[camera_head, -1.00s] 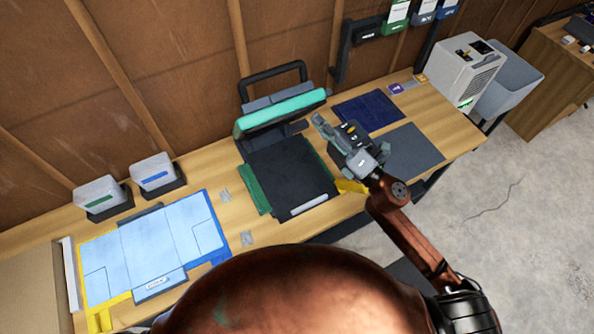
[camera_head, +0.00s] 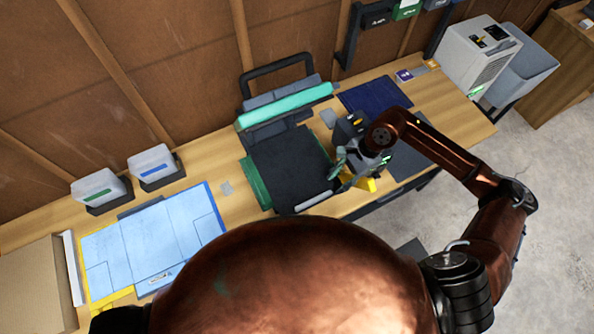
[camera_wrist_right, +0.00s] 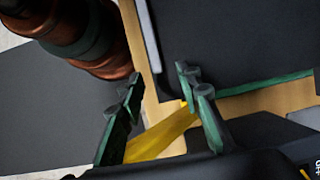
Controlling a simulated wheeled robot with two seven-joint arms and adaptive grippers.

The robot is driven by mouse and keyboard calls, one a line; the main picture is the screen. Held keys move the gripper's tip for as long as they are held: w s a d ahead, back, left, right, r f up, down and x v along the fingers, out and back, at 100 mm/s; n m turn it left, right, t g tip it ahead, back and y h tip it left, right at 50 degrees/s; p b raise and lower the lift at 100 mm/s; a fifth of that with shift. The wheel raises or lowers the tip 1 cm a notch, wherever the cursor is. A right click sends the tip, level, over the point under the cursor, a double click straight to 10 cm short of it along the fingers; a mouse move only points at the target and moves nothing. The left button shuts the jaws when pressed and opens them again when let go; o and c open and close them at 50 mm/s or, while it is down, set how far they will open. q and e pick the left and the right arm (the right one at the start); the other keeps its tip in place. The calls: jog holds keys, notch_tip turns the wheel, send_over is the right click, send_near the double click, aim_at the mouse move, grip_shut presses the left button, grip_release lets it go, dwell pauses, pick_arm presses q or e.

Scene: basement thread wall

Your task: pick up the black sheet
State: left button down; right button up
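A dark grey-black sheet (camera_head: 408,165) lies flat at the table's right front, partly hidden by my right arm; a dark flat area at the left of the wrist view (camera_wrist_right: 45,115) seems to be the same sheet. Another flat black rectangle (camera_head: 288,165) lies on the press over a green layer; it shows at the top right of the wrist view (camera_wrist_right: 235,40). I cannot tell for sure which is the black sheet. My right gripper (camera_head: 343,166) is at this rectangle's right edge. In the wrist view its green fingers (camera_wrist_right: 158,92) are apart, with nothing visibly held. My left gripper is not in view.
The press has a raised teal bar (camera_head: 285,106). A yellow piece (camera_head: 362,184) is by the right gripper. A navy sheet (camera_head: 375,96) lies behind. A light blue mat (camera_head: 155,240) and two clear bins (camera_head: 98,188) are at the left. A white machine (camera_head: 478,58) stands at the right.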

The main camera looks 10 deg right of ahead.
aim_at(327, 193)
jog(key=x, duration=0.1)
jog(key=p+x, duration=0.1)
jog(key=x, duration=0.2)
jog(key=shift+s+a, duration=0.3)
jog(key=shift+s, duration=0.05)
jog(key=shift+a+f+p, duration=0.2)
jog(key=shift+f+p, duration=0.1)
jog(key=shift+f, duration=0.25)
jog(key=shift+c, duration=0.7)
grip_shut()
